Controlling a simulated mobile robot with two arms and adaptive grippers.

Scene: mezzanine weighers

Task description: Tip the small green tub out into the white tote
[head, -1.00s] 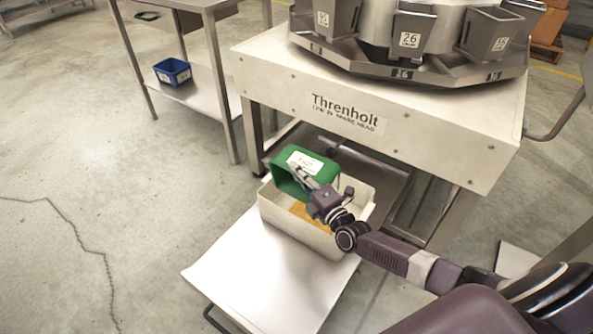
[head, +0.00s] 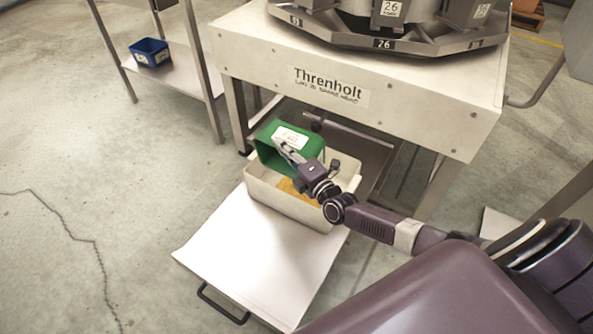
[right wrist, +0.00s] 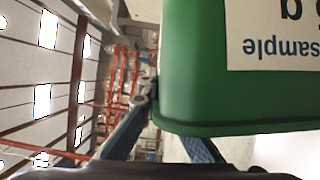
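The small green tub (head: 270,150) is tipped on its side over the white tote (head: 288,205), its open mouth facing down and to the left. A white label shows on its upper side. My right gripper (head: 290,152) is shut on the tub's wall. In the right wrist view the green tub (right wrist: 205,90) fills the right side, with "sample" upside down on its label. In the white tote some orange-yellow material (head: 288,187) lies on the floor. The tub's inside is mostly hidden. My left gripper is not in view.
The tote stands on a pale shelf (head: 255,262) with a dark handle, below the Threnholt weigher (head: 400,100). A blue tub (head: 149,52) sits on a side table's lower shelf (head: 185,80).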

